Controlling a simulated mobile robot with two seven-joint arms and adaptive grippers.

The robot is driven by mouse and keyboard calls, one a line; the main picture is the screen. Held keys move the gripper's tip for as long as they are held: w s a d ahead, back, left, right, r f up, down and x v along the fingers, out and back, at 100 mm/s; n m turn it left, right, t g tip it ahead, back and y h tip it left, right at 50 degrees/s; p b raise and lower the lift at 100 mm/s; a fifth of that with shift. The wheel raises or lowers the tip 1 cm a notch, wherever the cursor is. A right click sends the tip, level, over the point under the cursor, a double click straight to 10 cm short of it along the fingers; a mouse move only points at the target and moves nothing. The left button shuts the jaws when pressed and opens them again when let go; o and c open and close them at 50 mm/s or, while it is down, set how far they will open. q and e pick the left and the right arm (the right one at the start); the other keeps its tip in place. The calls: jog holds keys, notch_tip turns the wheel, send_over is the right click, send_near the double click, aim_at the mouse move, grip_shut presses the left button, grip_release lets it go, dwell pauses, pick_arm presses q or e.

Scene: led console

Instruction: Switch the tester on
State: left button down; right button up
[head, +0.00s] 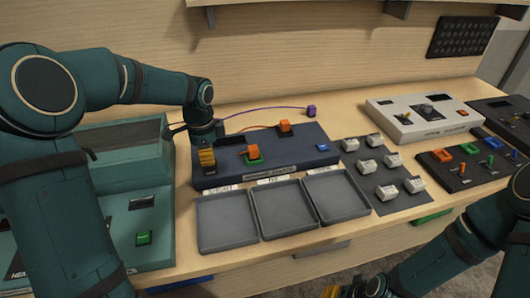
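The long dark blue box (300,158) in the middle of the bench looks like the tester; the small label on its front is too small to read surely. On its top are an orange part on a green base (254,160), an orange block (285,126) and a small blue button or switch (322,147). My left gripper (207,160), with yellow-orange fingertips, points down at the box's left end and hides what is under it. Its fingers look close together, but the gap is unclear. My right gripper (345,291) is at the bottom edge, partly cut off.
Three grey trays (272,233) stand in front. A dark mat (372,160) with several white blocks lies right. Beyond are a white console (400,127) and a black switch panel (445,180). A green machine (150,205) stands left. A purple plug (311,111) lies behind.

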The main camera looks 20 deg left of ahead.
pick_arm(q)
jog(key=shift+f+b, duration=0.55)
jog(key=shift+f, duration=0.7)
jog(key=shift+w+a+p, duration=0.45)
jog(key=shift+w+p, duration=0.1)
jog(key=shift+w, duration=0.2)
jog(key=shift+w+a, duration=0.2)
jog(key=shift+w, duration=0.2)
jog(key=shift+s+d+r+p, duration=0.1)
jog(key=shift+s+r+p, duration=0.1)
jog(key=shift+r+p, duration=1.45)
jog(key=shift+s+d+r+p, duration=0.1)
jog(key=shift+s+r+p, duration=0.05)
jog(key=shift+r+p, duration=1.5)
jog(key=shift+r+b, duration=0.3)
jog(key=shift+f, duration=0.1)
